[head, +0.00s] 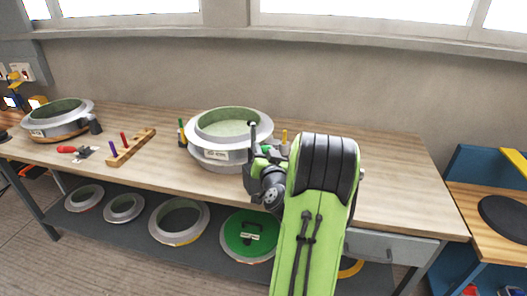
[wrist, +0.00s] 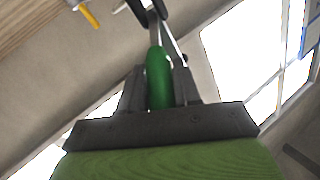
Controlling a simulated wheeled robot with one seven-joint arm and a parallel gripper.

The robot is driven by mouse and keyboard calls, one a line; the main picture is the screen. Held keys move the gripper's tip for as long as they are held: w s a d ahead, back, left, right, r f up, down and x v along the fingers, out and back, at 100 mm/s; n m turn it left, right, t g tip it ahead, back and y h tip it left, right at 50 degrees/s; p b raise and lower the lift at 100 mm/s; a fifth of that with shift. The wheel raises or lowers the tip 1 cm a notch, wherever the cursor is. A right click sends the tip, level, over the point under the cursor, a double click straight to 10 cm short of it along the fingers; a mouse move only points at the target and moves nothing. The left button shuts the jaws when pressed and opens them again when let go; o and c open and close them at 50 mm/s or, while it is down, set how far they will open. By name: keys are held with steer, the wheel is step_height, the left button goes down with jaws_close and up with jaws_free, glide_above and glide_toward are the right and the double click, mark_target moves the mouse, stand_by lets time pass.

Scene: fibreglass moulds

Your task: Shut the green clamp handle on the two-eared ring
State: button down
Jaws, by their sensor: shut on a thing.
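The ring mould (head: 231,128), a grey two-part ring with a pale green inside and a small label, stands on the wooden bench. My gripper (wrist: 159,88) is shut on the green clamp handle (wrist: 158,72), which sits upright between the two dark fingers in the wrist view. Metal links run from the handle's far end to a dark part at the top of that view. In the head view my gripper is at the ring's right front side, and my own arm hides much of the handle and clamp there. Whether the clamp is latched cannot be told.
A green and yellow upright piece (head: 182,132) stands at the ring's left. Another mould (head: 58,119) stands at the bench's left end, with a wooden peg block (head: 131,148) and a red-handled tool (head: 68,150) between. The bench right of my arm is clear.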

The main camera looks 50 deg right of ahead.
steer(key=shift+w+r+g+y+p, duration=0.2)
steer(key=shift+r+p, duration=0.25)
steer(key=shift+p, duration=0.9)
steer(key=shift+w+r+g+y+p, duration=0.1)
steer(key=shift+r+g+y+p, duration=0.2)
steer(key=shift+p, duration=1.05)
steer(key=p, duration=0.4)
steer(key=w+r+g+y+p, duration=0.1)
steer(key=p, duration=0.4)
steer(key=shift+d+r+n+g, duration=0.25)
steer(key=shift+d+n+g, duration=0.05)
steer(key=shift+d+n, duration=0.1)
steer(key=p, duration=0.1)
steer(key=g+p, duration=0.1)
steer(key=p, duration=0.1)
steer(key=shift+w+d+y, duration=0.2)
steer(key=shift+w+y, duration=0.15)
steer(key=shift+y, duration=0.05)
steer(key=shift+f, duration=0.15)
steer(key=c, duration=0.9)
jaws_free()
steer(key=shift+o, duration=0.2)
steer(key=shift+s, duration=0.1)
steer(key=b+v, duration=0.8)
steer(key=v, duration=0.7)
steer(key=shift+s+a, duration=0.2)
steer(key=shift+a, duration=0.05)
